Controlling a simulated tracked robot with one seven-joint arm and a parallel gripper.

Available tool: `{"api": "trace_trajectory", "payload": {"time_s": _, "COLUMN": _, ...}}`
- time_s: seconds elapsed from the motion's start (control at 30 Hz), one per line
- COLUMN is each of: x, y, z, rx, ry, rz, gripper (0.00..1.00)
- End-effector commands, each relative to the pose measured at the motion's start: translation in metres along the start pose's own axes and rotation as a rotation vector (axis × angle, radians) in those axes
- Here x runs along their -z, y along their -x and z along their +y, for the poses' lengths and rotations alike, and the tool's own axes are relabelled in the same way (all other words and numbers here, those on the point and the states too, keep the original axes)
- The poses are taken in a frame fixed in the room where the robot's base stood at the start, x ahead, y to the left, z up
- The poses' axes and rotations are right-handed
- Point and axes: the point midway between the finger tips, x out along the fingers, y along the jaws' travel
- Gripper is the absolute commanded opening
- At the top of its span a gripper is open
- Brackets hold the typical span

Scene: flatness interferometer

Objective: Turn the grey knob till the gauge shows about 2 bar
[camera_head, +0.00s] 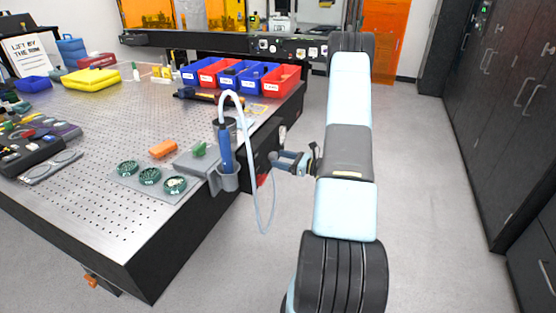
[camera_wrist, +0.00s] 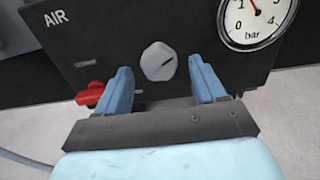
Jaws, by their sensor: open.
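The round white gauge (camera_wrist: 258,18) is at the upper right, cut by the picture's edge. Its needle seems to point near the 1, but its tip is close to the cut edge. In the head view my gripper (camera_head: 287,161) is at the table's right side; the knob is hidden there.
A red lever (camera_wrist: 90,94) is left of the knob, near my left finger. In the head view a blue tool (camera_head: 225,150) stands in a grey holder (camera_head: 226,181) at the table edge, and its pale hose (camera_head: 257,190) hangs near my gripper. Floor to the right is clear.

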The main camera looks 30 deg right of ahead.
Motion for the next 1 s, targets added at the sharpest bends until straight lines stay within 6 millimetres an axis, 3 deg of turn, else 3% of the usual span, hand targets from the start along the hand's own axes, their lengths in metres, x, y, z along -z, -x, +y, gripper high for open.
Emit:
{"api": "trace_trajectory", "payload": {"time_s": 0.2, "x": 0.0, "y": -0.016, "z": 0.0, "rx": 0.0, "ry": 0.0, "rz": 0.001, "gripper": 0.7}}
{"api": "trace_trajectory", "payload": {"time_s": 0.53, "x": 0.0, "y": -0.019, "z": 0.0, "rx": 0.001, "ry": 0.0, "rz": 0.001, "gripper": 0.7}}
{"api": "trace_trajectory", "payload": {"time_s": 1.0, "x": 0.0, "y": -0.018, "z": 0.0, "rx": 0.0, "ry": 0.0, "rz": 0.001, "gripper": 0.25}}
